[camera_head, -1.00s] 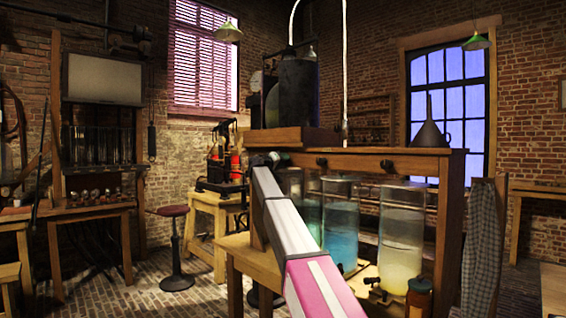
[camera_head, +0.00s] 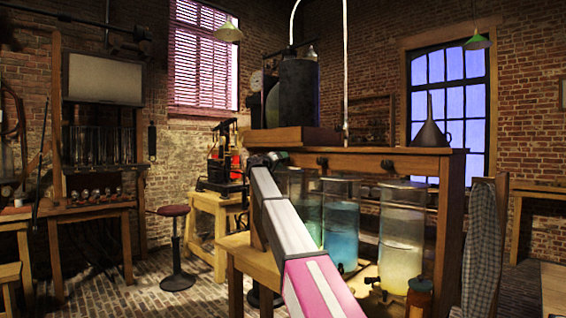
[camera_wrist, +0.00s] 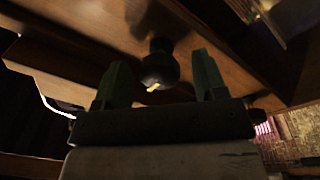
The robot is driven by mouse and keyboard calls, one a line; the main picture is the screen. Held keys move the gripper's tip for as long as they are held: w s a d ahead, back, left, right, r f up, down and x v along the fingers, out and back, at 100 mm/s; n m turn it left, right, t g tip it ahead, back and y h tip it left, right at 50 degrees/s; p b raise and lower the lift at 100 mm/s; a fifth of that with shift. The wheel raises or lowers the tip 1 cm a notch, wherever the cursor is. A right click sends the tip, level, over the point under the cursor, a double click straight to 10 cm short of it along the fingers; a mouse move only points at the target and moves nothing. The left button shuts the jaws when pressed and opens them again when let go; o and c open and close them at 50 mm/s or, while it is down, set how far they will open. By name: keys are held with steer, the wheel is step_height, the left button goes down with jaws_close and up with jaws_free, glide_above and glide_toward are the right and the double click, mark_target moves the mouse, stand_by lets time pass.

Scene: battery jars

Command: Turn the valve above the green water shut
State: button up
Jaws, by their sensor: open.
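The jar of green water (camera_head: 311,212) is the leftmost of the glass jars under the wooden rail in the head view, partly hidden behind my arm. Its valve is at the left end of the rail, by the end of my arm, and is hard to make out there. In the wrist view a dark round valve knob (camera_wrist: 158,72) with a small yellow mark hangs from the wood. My gripper (camera_wrist: 161,60) is open, with one green finger on each side of the knob and visible gaps between.
A jar of blue water (camera_head: 341,230) and a jar of pale yellow water (camera_head: 402,240) stand to the right. Two more dark valves show on the rail, a middle one (camera_head: 322,162) and a right one (camera_head: 387,166). A metal funnel (camera_head: 430,128) stands on top.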

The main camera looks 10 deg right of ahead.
steer(key=v, duration=0.9)
steer(key=shift+s+a, duration=0.25)
steer(key=shift+s, duration=0.05)
steer(key=shift+f, duration=0.1)
steer(key=s+d+f+n+g+y, duration=0.1)
steer(key=s+d+f+g+y, duration=0.15)
steer(key=s+f, duration=0.75)
steer(key=s+d+f+g+y, duration=0.15)
steer(key=d+f, duration=0.25)
steer(key=f, duration=1.3)
steer(key=s+d+f+n+g+y, duration=0.1)
steer(key=s+d+f+y, duration=0.3)
steer(key=f, duration=1)
steer(key=s+f+g+y, duration=0.2)
steer(key=s+f, duration=0.6)
steer(key=s, duration=0.3)
steer(key=s+a+f+g+y, duration=0.1)
steer(key=s+f+g+y, duration=0.1)
steer(key=s+f, duration=0.7)
steer(key=s+a+f+g+y, duration=0.1)
steer(key=s+f+g+y, duration=0.1)
steer(key=s+f, duration=0.7)
steer(key=s+y, duration=0.1)
steer(key=s, duration=0.5)
steer(key=shift+y, duration=0.3)
